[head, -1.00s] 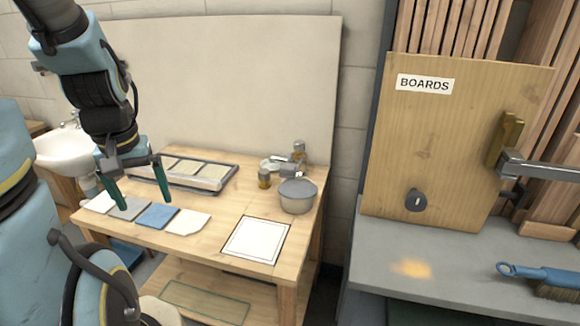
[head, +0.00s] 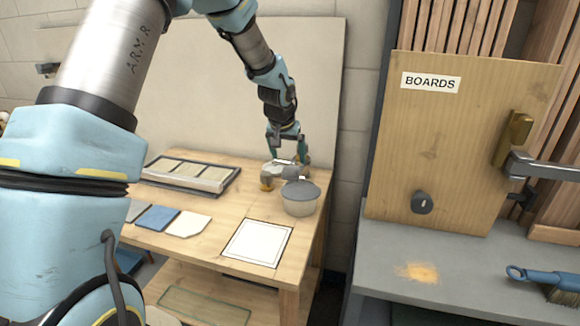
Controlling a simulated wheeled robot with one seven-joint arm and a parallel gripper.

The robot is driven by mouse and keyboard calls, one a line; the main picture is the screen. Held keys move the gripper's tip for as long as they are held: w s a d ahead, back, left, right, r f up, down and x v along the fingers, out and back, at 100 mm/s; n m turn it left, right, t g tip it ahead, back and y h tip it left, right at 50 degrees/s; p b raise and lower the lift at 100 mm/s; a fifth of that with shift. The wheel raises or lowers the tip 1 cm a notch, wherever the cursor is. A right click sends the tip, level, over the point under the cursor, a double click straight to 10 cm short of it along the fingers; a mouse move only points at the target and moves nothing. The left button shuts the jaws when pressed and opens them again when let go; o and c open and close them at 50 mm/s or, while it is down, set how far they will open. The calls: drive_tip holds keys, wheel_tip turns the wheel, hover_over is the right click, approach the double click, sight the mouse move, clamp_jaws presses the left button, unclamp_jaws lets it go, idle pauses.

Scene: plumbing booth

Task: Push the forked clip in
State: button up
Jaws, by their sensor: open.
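My gripper (head: 288,158) is open, pointing down over the group of pipe fittings at the back right of the wooden table. Its fingers are apart around the upper part of the fittings; I cannot tell whether they touch anything. A brass-coloured fitting (head: 266,183) shows just left of it, and a pale curved fitting (head: 272,169) lies partly behind the gripper. I cannot make out the forked clip; it is too small or hidden by the gripper.
A grey lidded pot (head: 299,200) stands close in front of the fittings. A framed tray (head: 195,175) lies to the left, and blue (head: 157,217) and white cloths (head: 189,224) lie at the front. A white square sheet (head: 257,243) lies front right. A pale panel (head: 200,90) rises behind.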

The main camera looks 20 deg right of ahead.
sight(290, 169)
drive_tip(key=shift+p+x, duration=0.55)
drive_tip(key=shift+x, duration=2.55)
clamp_jaws()
drive_tip(key=shift+w, duration=0.1)
